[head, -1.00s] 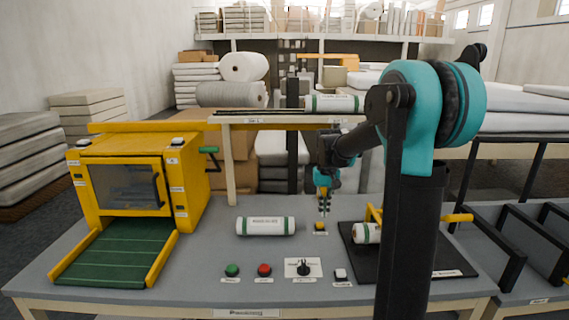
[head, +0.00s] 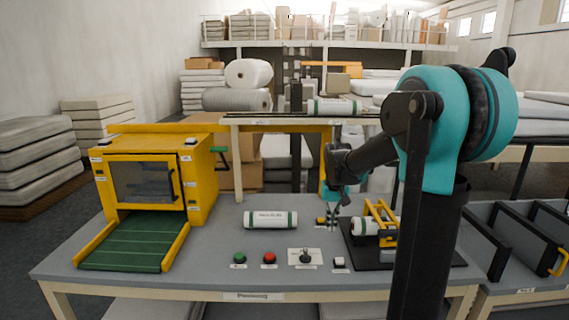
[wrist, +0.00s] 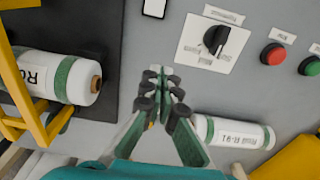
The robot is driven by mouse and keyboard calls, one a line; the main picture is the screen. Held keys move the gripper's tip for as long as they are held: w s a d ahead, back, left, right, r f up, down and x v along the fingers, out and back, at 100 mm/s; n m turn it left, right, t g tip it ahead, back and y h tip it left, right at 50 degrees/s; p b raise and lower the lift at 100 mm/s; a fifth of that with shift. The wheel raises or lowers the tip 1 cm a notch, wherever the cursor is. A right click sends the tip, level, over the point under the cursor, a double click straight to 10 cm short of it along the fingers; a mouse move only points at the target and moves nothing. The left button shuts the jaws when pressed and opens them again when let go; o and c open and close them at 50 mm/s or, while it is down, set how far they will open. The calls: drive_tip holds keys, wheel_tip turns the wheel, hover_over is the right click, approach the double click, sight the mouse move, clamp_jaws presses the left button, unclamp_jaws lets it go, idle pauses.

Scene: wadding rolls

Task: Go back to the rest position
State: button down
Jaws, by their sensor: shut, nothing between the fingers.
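My gripper (head: 334,212) is above the grey table (head: 215,262), between a white roll and the black mat. In the wrist view my gripper (wrist: 161,92) has its fingertips together with nothing between them. The white roll with green bands (head: 270,219) lies on the table to its left; it also shows in the wrist view (wrist: 235,133). The wrist view shows that roll (wrist: 57,77) at the left. A small yellow button (head: 320,220) is partly beside the gripper.
A yellow machine (head: 150,180) with a green ramp (head: 130,246) stands at the left. Green (head: 240,258) and red (head: 269,257) buttons, a black knob (head: 305,257) and a white switch (head: 339,262) line the front. A raised shelf (head: 275,121) holds a roll (head: 334,106) behind.

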drive_tip(key=s+d+f+t, duration=0.1)
drive_tip(key=s+f, duration=0.4)
drive_tip(key=s, duration=0.6)
drive_tip(key=s+d+f+t, duration=0.2)
drive_tip(key=s+f, duration=0.4)
drive_tip(key=s, duration=0.5)
drive_tip(key=shift+d+t, duration=0.2)
drive_tip(key=shift+t, duration=0.1)
drive_tip(key=shift+r, duration=0.1)
